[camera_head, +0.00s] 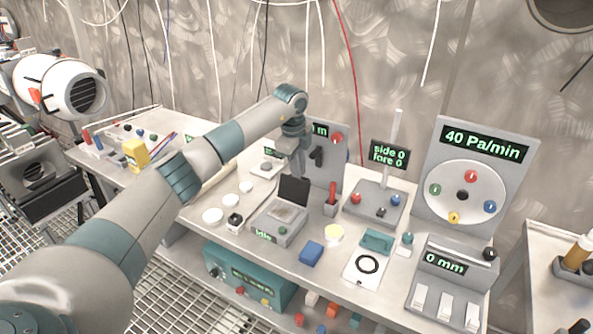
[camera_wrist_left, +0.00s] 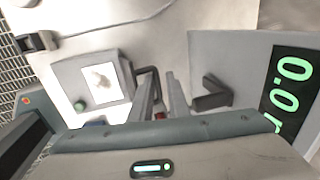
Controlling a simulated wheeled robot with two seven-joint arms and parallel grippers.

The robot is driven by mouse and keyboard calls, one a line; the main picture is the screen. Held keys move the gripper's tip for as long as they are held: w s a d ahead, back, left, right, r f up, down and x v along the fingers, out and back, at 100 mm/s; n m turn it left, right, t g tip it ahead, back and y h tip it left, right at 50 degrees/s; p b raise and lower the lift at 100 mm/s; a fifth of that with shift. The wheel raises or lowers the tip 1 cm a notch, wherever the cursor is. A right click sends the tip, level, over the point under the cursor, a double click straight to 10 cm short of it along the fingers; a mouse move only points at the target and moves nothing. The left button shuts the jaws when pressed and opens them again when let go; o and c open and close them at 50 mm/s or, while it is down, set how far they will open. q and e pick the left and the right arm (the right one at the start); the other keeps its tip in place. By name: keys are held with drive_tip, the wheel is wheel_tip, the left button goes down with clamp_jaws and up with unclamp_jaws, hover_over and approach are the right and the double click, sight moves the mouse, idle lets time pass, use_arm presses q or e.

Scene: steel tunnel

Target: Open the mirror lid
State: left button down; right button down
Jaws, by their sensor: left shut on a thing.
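The small grey device (camera_head: 279,221) with a green knob and a green "idle" display stands on the bench. Its dark mirror lid (camera_head: 294,190) stands upright at the back edge, showing a pale panel in front. The wrist view shows the device (camera_wrist_left: 62,72) from above, with its bright panel and green knob; a dark bent bar, seemingly part of the lid, lies by the fingers. My left gripper (camera_head: 297,168) reaches down from above to the lid's top edge. Its fingers (camera_wrist_left: 161,92) are shut on the lid, though the contact is partly hidden. My right gripper does not show.
Close behind the lid stands a grey panel (camera_head: 337,154) with a black lever (camera_wrist_left: 212,95) and a display. A red item in a dark holder (camera_head: 331,208) and a blue block (camera_head: 311,253) are nearby. White round dishes (camera_head: 212,216) lie left of the device.

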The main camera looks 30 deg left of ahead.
use_arm(q)
drive_tip(key=shift+w+a, duration=0.15)
drive_tip(key=shift+w, duration=0.45)
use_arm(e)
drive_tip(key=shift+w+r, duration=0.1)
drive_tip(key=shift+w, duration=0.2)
use_arm(q)
drive_tip(key=c, duration=1.9)
unclamp_jaws()
drive_tip(key=shift+w+f, duration=0.5)
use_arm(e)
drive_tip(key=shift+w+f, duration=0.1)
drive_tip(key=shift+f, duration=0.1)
